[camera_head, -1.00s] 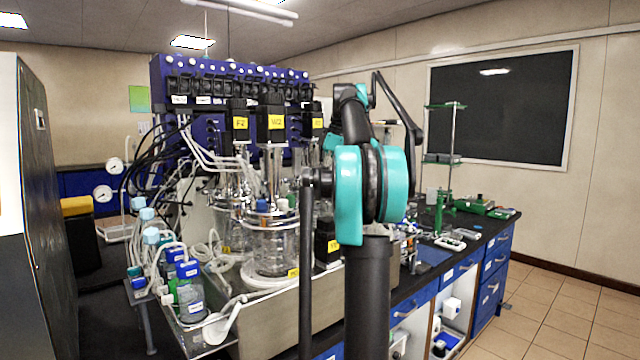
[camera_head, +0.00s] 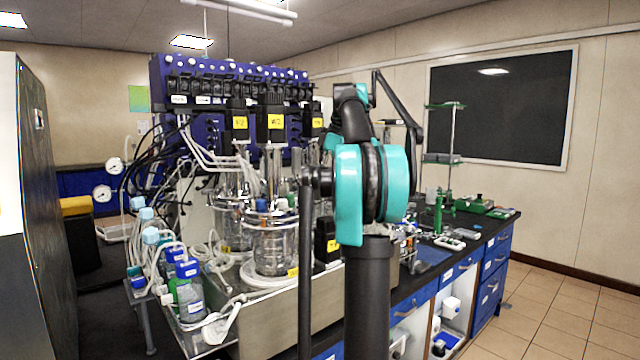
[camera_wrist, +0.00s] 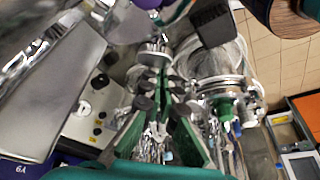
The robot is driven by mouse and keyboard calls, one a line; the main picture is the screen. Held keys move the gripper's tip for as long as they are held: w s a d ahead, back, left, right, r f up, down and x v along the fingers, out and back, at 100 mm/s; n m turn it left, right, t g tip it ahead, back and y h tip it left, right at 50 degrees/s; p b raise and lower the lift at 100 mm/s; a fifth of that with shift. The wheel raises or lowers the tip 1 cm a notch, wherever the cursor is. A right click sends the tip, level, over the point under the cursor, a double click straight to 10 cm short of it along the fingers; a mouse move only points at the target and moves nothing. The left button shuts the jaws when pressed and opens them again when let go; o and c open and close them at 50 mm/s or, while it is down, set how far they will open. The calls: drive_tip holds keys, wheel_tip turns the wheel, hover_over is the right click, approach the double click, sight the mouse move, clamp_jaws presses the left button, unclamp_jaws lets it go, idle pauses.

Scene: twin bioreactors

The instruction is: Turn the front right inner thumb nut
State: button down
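The twin glass bioreactors stand on the bench in the head view; the front vessel (camera_head: 272,250) has a metal head plate and a tall motor with a yellow label (camera_head: 276,122). The wrist view looks down on shiny metal fittings with several dark round knobs (camera_wrist: 143,102). I cannot tell which of them is the front right inner thumb nut. My gripper (camera_wrist: 161,108) shows two green fingers with a gap between them, close among these knobs. Its tips are hard to separate from the dark parts. In the head view my arm hides the gripper.
Bottles with blue caps (camera_head: 187,290) and looped tubing stand left of the front vessel. A second metal-topped vessel (camera_wrist: 215,75) lies close on the right in the wrist view. A grey control box (camera_wrist: 88,110) is at left. The aisle floor (camera_head: 560,310) at right is clear.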

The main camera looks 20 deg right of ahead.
drive_tip(key=shift+n, duration=0.3)
idle(1.0)
drive_tip(key=shift+d, duration=0.2)
drive_tip(key=shift+w+d, duration=0.35)
drive_tip(key=shift+d, duration=0.15)
drive_tip(key=w+a+m+t+h, duration=0.1)
drive_tip(key=w+m+t+h, duration=0.3)
drive_tip(key=m, duration=0.7)
wheel_tip(320, 180, up, 10)
drive_tip(key=s+g+y, duration=0.1)
drive_tip(key=s+g, duration=0.1)
drive_tip(key=shift+d+f, duration=0.2)
drive_tip(key=shift+f, duration=0.05)
idle(0.3)
